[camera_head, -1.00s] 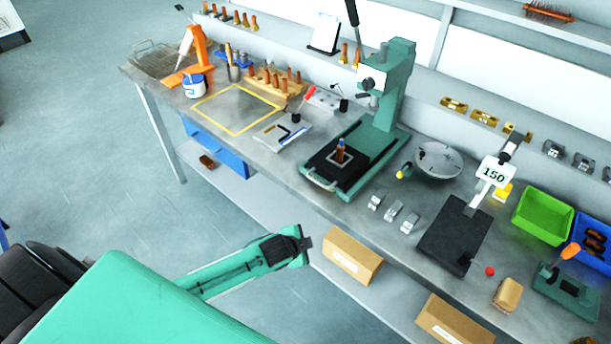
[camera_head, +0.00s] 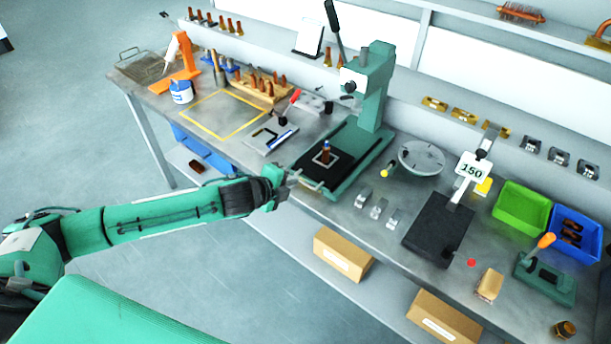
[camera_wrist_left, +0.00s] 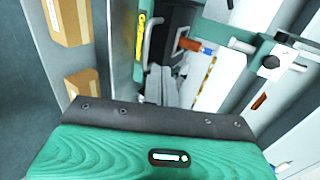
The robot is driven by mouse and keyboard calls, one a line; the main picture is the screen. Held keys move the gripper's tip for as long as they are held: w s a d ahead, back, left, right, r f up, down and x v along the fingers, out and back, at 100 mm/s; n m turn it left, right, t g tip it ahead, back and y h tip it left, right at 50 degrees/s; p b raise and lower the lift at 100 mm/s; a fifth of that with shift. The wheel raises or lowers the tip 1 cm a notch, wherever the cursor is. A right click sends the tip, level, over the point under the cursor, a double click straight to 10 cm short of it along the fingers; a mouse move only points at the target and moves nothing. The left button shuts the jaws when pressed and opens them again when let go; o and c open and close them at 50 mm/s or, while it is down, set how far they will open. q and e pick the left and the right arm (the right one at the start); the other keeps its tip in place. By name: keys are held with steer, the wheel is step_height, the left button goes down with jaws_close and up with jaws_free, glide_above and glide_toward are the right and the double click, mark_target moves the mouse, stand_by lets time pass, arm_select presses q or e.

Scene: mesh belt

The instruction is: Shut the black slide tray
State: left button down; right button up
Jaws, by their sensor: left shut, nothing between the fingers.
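The black slide tray (camera_head: 339,170) lies in the base of the green press (camera_head: 373,95), toward the front of the bench. A small brown and blue piece (camera_head: 326,151) stands in a pale square frame on the tray. The tray's silver handle (camera_head: 310,184) is at its front edge. My left gripper (camera_head: 294,178) is shut and empty, just in front of the handle; I cannot tell whether they touch. In the left wrist view the gripper's fingers (camera_wrist_left: 170,86) point toward the press, with a silver handle (camera_wrist_left: 148,42) beyond them. My right gripper is not in view.
A yellow-outlined area (camera_head: 225,115) and a small panel with a red-handled tool (camera_head: 289,106) lie left of the press. Metal blocks (camera_head: 378,208), a round dish (camera_head: 421,158) and a black scale (camera_head: 438,228) are to its right. Cardboard boxes (camera_head: 343,255) sit below the bench top.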

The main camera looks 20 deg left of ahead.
mark_target(313, 175)
arm_select(q)
steer(key=p+x, duration=0.1)
steer(key=x, duration=0.7)
steer(key=shift+p, duration=0.4)
